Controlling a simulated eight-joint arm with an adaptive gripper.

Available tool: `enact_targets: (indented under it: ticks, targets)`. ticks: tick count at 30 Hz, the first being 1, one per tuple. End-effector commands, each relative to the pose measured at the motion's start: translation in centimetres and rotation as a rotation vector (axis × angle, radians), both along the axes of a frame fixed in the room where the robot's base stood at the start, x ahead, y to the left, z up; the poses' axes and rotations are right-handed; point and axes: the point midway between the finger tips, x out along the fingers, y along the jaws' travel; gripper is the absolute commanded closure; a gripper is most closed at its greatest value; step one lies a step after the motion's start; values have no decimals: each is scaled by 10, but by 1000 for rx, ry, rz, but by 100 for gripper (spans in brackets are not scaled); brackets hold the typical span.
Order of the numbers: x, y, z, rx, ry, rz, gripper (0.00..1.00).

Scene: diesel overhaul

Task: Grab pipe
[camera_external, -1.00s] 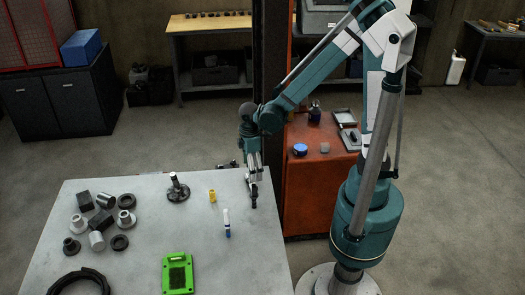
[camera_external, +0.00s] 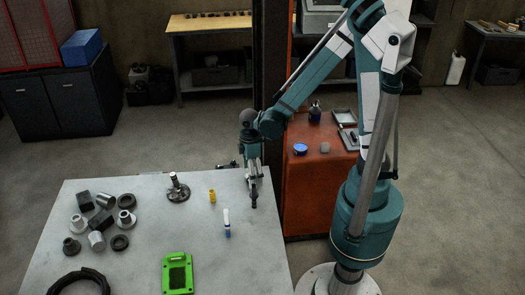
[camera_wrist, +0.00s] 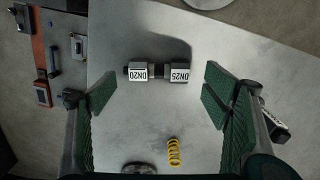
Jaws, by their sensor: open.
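A short dark and grey pipe-like piece (camera_wrist: 158,71) with white labels DN20 and DN25 lies on the grey table (camera_wrist: 130,115) in the wrist view. I cannot tell for sure that it is the pipe. My gripper (camera_wrist: 160,95) is open, its green-padded fingers spread wide to either side of the piece's position in the picture, with nothing between them. In the external view my gripper (camera_external: 252,200) points down over the table's far right corner. The labelled piece cannot be made out there.
A yellow spring (camera_external: 212,196), a white-and-blue tube (camera_external: 227,223) and a dark flanged part (camera_external: 178,188) stand left of my gripper. Several fittings (camera_external: 97,220), a green block (camera_external: 177,273) and a black coil (camera_external: 79,280) lie farther left or nearer. An orange cabinet (camera_external: 307,190) stands beyond the table edge.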

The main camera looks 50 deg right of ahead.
Motion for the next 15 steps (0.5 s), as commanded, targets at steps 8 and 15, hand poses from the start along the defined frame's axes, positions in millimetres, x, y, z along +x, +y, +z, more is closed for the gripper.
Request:
enact_targets:
  ticks: [8, 15]
  targets:
    - [1, 0, -25, 0, 0, 0, 24]
    - [1, 0, -40, 0, 0, 0, 24]
